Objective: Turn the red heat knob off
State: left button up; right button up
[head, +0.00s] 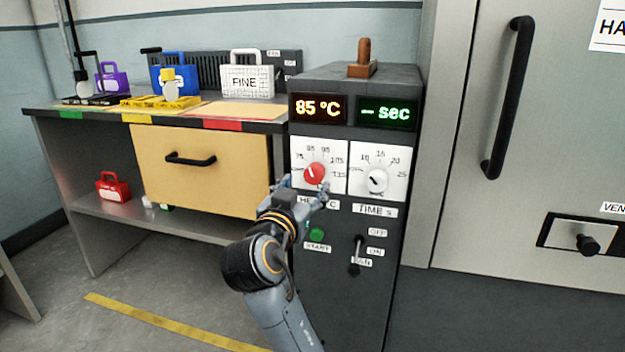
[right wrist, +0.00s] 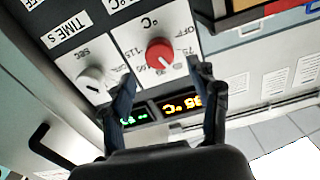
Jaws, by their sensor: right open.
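The red heat knob (head: 314,173) sits on a white dial plate on the front of the dark grey machine. The display (head: 318,109) above it reads 85 °C. My right gripper (head: 305,188) is in front of the heat dial, at the knob's lower side, with its fingers apart. In the right wrist view the red knob (right wrist: 160,55) shows between and beyond the open fingertips (right wrist: 164,78), with nothing held. I cannot tell whether a finger touches the panel. My left gripper is not in view.
The white time knob (head: 377,180) is right of the heat knob. Below are a green start button (head: 317,234) and a black lever switch (head: 356,256). A wooden handle (head: 363,58) stands on top. A workbench (head: 60,112) with coloured boxes is left.

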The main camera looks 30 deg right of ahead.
aim_at(313, 175)
jog(key=b+x, duration=0.1)
jog(key=x, duration=0.5)
jog(key=shift+w+d, duration=0.25)
jog(key=shift+d, duration=0.05)
jog(key=c, duration=1.2)
